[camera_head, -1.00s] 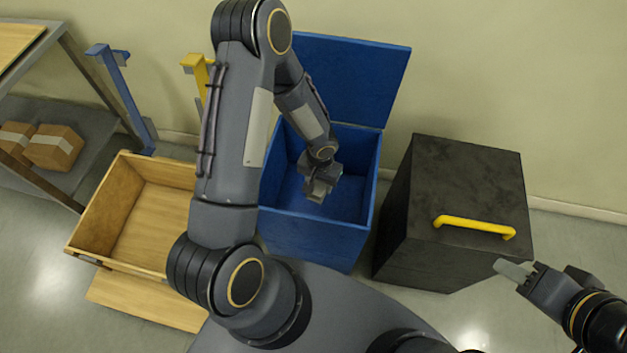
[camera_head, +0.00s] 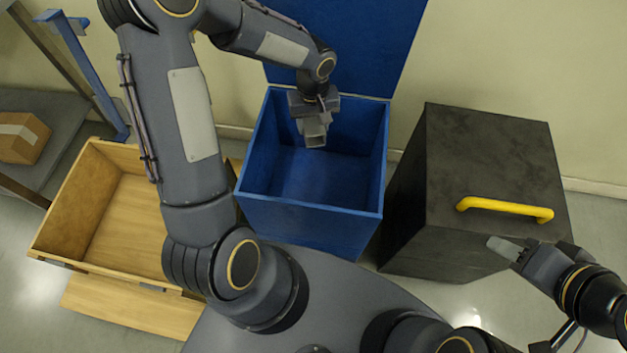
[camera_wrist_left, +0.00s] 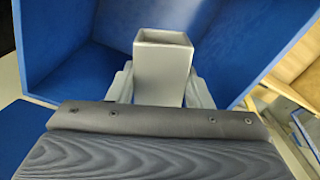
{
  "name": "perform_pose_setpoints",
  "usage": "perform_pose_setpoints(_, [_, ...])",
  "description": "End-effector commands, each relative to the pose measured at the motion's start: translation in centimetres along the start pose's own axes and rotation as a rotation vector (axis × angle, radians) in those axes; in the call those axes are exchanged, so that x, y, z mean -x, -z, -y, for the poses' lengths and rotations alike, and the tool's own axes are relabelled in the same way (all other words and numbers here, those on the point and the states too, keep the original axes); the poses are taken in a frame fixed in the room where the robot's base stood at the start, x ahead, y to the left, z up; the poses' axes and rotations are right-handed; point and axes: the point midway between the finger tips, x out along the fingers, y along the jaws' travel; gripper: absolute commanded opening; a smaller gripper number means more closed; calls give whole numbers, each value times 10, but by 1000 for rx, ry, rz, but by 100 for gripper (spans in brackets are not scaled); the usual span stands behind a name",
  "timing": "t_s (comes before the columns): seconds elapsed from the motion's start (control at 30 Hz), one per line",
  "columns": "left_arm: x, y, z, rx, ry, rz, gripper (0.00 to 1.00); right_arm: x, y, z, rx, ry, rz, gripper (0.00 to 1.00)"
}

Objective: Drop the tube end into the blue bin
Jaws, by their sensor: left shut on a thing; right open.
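The blue bin (camera_head: 312,219) stands open in the middle, its lid (camera_head: 345,45) raised against the wall. My left gripper (camera_head: 314,133) is over the bin's opening near its back side, fingers pointing down. It is shut on the tube end (camera_wrist_left: 162,62), a short grey square tube with an open end, seen between the two fingers in the left wrist view. In the head view the tube end (camera_head: 315,137) shows small below the gripper. My right gripper (camera_head: 505,249) is open and empty, in front of the black box at the right.
A black box (camera_head: 490,160) with a yellow handle (camera_head: 505,208) stands right of the bin. An open wooden crate (camera_head: 68,205) stands to the left. A blue post (camera_head: 92,75) and a shelf with a cardboard box (camera_head: 20,138) are further left.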

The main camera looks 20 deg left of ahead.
Motion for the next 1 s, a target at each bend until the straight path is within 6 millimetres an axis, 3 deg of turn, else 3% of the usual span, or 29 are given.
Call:
perform_pose_setpoints(0.03, [-11, 0, 0, 0, 0, 1, 9, -7, -4, -3, 0, 0, 0, 41])
perform_pose_setpoints(0.23, [-33, 0, 0, -3, 0, -1, 9, -20, -10, -9, 0, 0, 1, 41])
perform_pose_setpoints(0.6, [-38, 0, -1, -2, -1, -1, 9, -22, -11, -10, 0, 0, 1, 41])
perform_pose_setpoints(0.63, [-38, 0, -1, -2, -1, -1, 47, -22, -11, -10, 0, 0, 1, 41])
perform_pose_setpoints(0.8, [-38, 0, 0, -2, -1, -1, 69, -22, -11, -10, 0, 0, 1, 41])
perform_pose_setpoints(1.0, [-38, 0, 0, -2, -1, 0, 71, -22, -11, -10, 0, 0, 1, 41])
